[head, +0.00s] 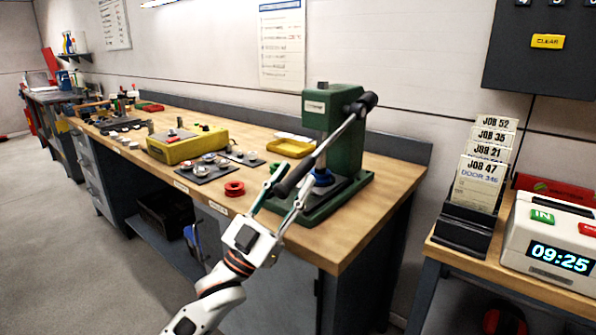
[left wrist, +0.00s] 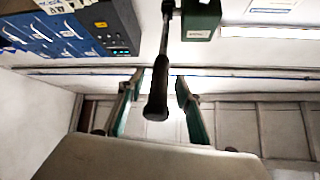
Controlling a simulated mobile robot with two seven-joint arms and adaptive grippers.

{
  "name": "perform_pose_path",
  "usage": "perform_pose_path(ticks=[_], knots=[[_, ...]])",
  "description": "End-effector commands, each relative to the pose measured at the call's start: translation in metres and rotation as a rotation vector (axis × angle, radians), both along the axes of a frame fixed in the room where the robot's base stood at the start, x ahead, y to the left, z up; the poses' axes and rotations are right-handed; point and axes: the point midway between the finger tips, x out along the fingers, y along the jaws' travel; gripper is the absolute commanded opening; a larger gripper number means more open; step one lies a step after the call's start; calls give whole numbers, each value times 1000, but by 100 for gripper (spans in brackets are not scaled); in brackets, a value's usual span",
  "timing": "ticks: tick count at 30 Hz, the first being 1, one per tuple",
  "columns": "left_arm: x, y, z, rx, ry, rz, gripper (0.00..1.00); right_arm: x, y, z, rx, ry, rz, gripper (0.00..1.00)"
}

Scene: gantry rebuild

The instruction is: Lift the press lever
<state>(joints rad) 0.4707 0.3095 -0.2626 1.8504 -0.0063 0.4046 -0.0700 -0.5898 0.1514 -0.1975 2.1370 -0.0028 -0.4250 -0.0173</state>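The green press (head: 345,150) stands on the wooden workbench near its right end. Its lever (head: 335,140) slopes down to the left from a pivot at the upper right, ending in a thick black grip. My left gripper (head: 290,172) is at the low end of the lever, with one finger on each side of the grip. In the left wrist view the black grip (left wrist: 157,92) hangs between the two fingers of the left gripper (left wrist: 159,78), with a gap on both sides. The gripper is open and does not clasp the grip. My right gripper is out of view.
A red ring (head: 234,189), a dark tray with small parts (head: 205,172) and a yellow box (head: 186,146) lie left of the press. A yellow tray (head: 291,147) sits behind. A side table at right holds job cards (head: 477,185) and a clock unit (head: 550,240).

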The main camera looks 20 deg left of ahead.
Motion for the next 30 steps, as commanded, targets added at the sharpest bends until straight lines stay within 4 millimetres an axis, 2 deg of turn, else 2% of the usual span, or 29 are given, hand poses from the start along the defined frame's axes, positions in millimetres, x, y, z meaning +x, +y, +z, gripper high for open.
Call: perform_pose_path(ticks=[1, 6, 15, 16, 18, 20, 26, 30], knots=[[4, -3, 6, -2, -3, -2, 35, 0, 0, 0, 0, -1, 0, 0], [13, -8, 14, -1, 0, -1, 35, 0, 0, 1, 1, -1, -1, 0], [15, -9, 16, -1, 2, -1, 35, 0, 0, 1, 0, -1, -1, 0], [15, -9, 16, -1, 2, -1, 32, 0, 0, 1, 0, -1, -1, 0], [15, -9, 16, -1, 2, -1, 14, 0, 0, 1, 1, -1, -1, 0], [15, -9, 16, -1, 2, -1, 0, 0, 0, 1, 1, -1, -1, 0], [15, -9, 17, 0, 2, -2, 0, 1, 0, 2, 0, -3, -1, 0], [17, -9, 23, 3, 7, -1, 0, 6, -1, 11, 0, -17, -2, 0]])
